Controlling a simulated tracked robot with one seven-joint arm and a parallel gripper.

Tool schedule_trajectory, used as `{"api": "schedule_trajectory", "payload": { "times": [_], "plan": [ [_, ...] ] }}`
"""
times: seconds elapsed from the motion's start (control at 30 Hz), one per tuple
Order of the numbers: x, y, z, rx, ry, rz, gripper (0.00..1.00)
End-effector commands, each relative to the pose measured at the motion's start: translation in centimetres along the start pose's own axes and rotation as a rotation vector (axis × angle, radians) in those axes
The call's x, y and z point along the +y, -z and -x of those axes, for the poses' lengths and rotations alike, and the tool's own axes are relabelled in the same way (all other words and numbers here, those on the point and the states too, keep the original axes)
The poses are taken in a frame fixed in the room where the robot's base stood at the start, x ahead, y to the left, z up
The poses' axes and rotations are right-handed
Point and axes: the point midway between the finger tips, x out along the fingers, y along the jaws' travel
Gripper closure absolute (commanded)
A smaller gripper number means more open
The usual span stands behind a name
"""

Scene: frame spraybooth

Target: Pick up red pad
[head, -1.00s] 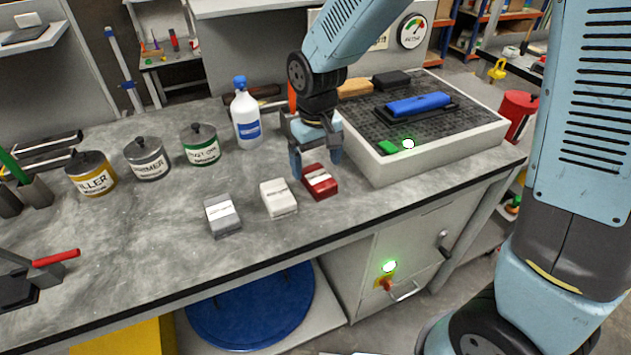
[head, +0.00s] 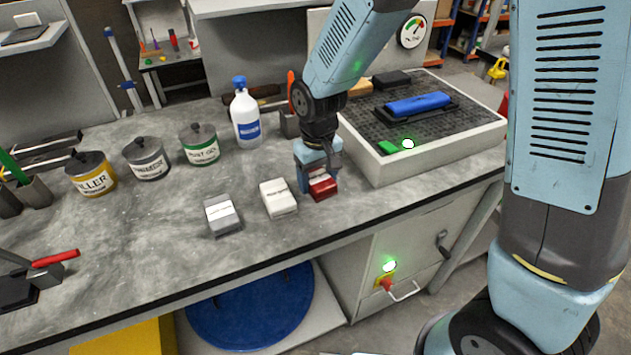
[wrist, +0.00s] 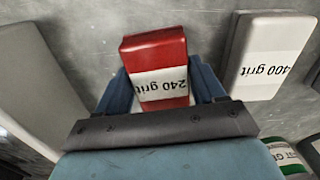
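The red pad (head: 323,187) lies on the grey bench top, at the right of a row of pads. It has a white label that reads "240 grit" in the wrist view (wrist: 158,52). My gripper (head: 318,178) is down over the red pad. In the wrist view its two blue fingers (wrist: 163,88) stand on either side of the pad, apart, with the pad between them. Whether the fingers touch the pad's sides is hard to tell. The pad appears to rest on the bench.
A white pad (head: 278,198) labelled "400 grit" lies close beside the red one, and a grey pad (head: 222,215) further left. A white bottle (head: 245,115) and several cans (head: 147,158) stand behind. A raised perforated box (head: 420,150) is close on the right.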

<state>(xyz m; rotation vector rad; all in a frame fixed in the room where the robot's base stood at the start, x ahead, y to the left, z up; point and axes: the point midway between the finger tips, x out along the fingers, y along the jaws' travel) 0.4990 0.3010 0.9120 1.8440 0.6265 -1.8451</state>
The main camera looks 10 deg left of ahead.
Motion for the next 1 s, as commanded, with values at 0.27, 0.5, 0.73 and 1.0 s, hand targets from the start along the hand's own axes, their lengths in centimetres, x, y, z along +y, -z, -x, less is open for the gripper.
{"api": "schedule_trajectory", "payload": {
  "times": [0.27, 0.5, 0.73, 1.0],
  "plan": [
    [0.0, 0.0, 0.0, 0.0, 0.0, 0.0, 0.61],
    [0.0, 0.0, 0.1, 0.001, 0.0, 0.0, 0.62],
    [0.0, 0.1, 2.0, 0.003, 0.0, -0.001, 0.62],
    [-0.1, -2.4, 6.1, 0.005, 0.0, 0.0, 0.62]
  ]
}}
